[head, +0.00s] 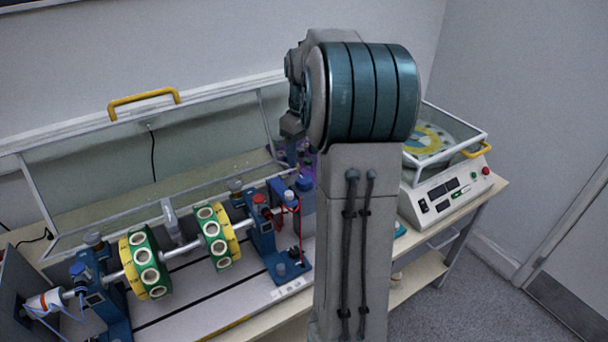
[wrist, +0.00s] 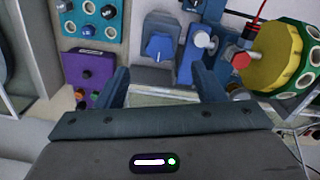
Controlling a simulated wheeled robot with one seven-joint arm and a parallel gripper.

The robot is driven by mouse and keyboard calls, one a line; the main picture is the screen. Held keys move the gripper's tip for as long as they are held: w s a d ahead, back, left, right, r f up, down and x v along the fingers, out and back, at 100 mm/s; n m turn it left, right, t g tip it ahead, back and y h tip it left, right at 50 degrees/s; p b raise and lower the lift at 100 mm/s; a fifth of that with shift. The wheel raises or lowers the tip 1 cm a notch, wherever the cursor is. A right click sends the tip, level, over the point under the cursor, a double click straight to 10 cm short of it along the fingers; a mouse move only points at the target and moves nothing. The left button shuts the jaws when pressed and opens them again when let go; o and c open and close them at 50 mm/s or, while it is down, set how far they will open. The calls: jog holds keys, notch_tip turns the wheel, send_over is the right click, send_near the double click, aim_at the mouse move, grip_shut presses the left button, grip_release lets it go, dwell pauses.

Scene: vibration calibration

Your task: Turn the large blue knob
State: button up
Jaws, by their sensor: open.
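The large blue knob (wrist: 159,47) sits on the face of a grey-blue box (wrist: 150,75) in the wrist view, with a pale pointer mark on it. My gripper (wrist: 161,80) is open and empty. Its two dark fingers stand apart, to the lower left and lower right of the knob, with the knob between their lines and beyond the tips. I see no contact. In the head view, a blue part beside the rotor rig (head: 304,183) looks like the same knob, close to my arm, which hides my fingers.
A teal panel (wrist: 112,27) with small knobs and a purple box (wrist: 88,68) with buttons lie left of the knob. A red-capped part (wrist: 241,60) and a green-yellow rotor disc (wrist: 272,55) stand to its right. A raised clear cover (head: 90,180) stands behind the rig.

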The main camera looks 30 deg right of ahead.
aim_at(304, 179)
notch_tip(304, 179, down, 8)
jog(key=shift+f+p, duration=0.1)
jog(key=shift+p, duration=0.3)
jog(key=shift+c, duration=0.2)
jog(key=c, duration=0.9)
